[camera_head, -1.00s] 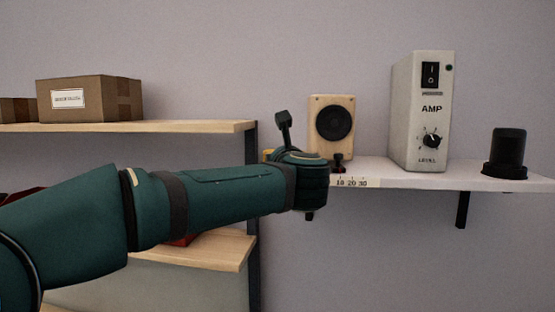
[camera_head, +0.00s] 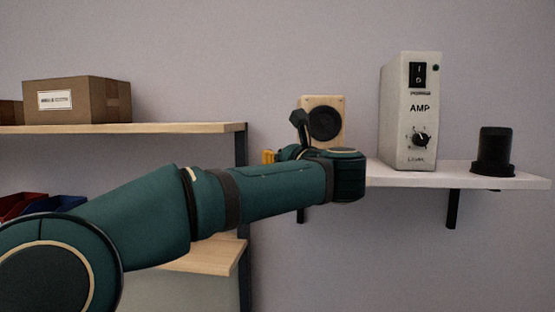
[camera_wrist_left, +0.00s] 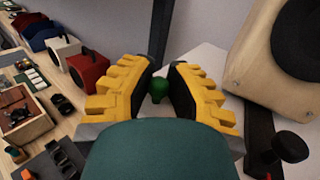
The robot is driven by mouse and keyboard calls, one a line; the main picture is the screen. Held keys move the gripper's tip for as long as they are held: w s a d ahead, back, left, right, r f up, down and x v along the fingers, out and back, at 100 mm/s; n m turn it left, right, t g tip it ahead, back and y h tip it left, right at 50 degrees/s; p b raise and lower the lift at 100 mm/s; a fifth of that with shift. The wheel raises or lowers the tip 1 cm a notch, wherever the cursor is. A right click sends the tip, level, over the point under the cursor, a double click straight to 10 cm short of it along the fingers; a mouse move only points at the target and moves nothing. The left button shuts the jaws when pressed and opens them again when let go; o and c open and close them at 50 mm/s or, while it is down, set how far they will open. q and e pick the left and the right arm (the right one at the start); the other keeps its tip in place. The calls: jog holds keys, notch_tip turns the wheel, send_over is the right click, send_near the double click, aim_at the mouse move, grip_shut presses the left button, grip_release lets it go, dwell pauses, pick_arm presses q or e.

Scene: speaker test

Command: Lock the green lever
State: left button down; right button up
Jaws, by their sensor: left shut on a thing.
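The green lever's round knob (camera_wrist_left: 158,88) shows in the left wrist view, between the dark pads of my left gripper (camera_wrist_left: 160,86). The yellow fingers are shut on it from both sides. The rest of the lever is hidden behind the fingers and my wrist. In the head view, only a bit of the yellow fingers of my left gripper (camera_head: 268,156) shows, left of the wooden speaker (camera_head: 323,110). My arm hides the lever there. My right gripper is in neither view.
The white shelf (camera_head: 455,178) holds a grey amp (camera_head: 408,145) and a black cylinder (camera_head: 494,150). A black-knobbed part (camera_wrist_left: 291,146) stands near the speaker in the wrist view. A wooden shelf (camera_head: 180,128) with cardboard boxes (camera_head: 90,100) is at left.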

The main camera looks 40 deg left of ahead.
pick_arm(q)
jog(key=c, duration=0.9)
grip_release()
jog(key=v, duration=1.2)
